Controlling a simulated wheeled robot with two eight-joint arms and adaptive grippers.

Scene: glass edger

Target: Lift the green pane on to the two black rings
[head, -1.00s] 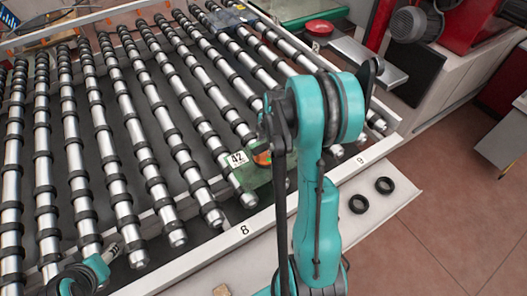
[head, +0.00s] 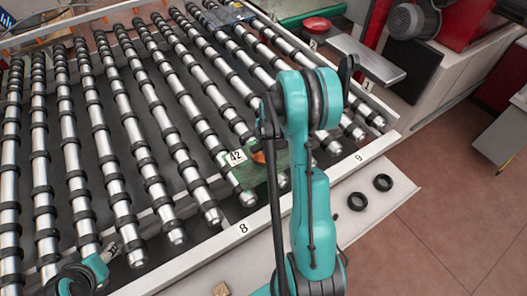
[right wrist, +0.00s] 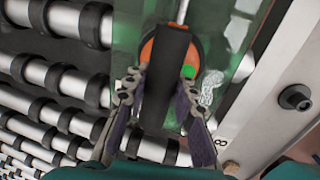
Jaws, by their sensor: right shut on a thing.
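The green pane (head: 284,160) lies over the roller ends near the front edge, partly hidden by my right arm. A label marked 42 (head: 236,157) shows at its left. In the right wrist view, an orange suction cup with a black handle (right wrist: 168,70) sits on the green glass (right wrist: 228,40). My right gripper (right wrist: 160,88) is shut on that handle. Two black rings, the nearer (head: 357,201) and the farther (head: 383,182), lie flat on the pale ledge, right of the pane and apart from it. My left gripper (head: 108,250) is at the lower left; its opening is unclear.
The roller bed (head: 120,130) with black collars fills the left and middle. A white rail (head: 300,195) marked 8 and 9 runs between the rollers and the ledge (head: 330,225). A red round object (head: 317,25) and machinery stand at the back right.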

